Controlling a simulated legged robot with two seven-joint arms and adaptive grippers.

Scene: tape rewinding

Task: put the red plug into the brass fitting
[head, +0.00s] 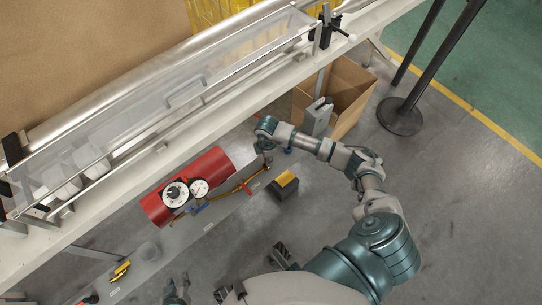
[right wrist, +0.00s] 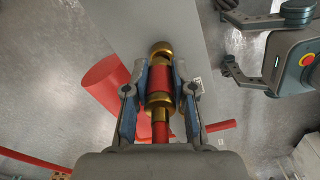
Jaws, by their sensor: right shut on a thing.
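The red plug (right wrist: 160,75) is between the two fingers of my right gripper (right wrist: 160,90), which is shut on it. Brass shows directly above and below the red part, in line with it. I cannot tell how far the plug sits in the brass fitting (right wrist: 160,49). In the head view my right gripper (head: 265,160) is at the right end of the brass pipe (head: 232,191), and it hides the plug there. My left gripper (head: 177,291) is at the bottom edge, apart from these things, and its jaws are unclear.
A yellow-topped dark block (head: 286,183) is right of the pipe. Yellow tools (head: 121,270) lie at lower left. A cardboard box (head: 350,96) and a post base (head: 400,116) stand beyond.

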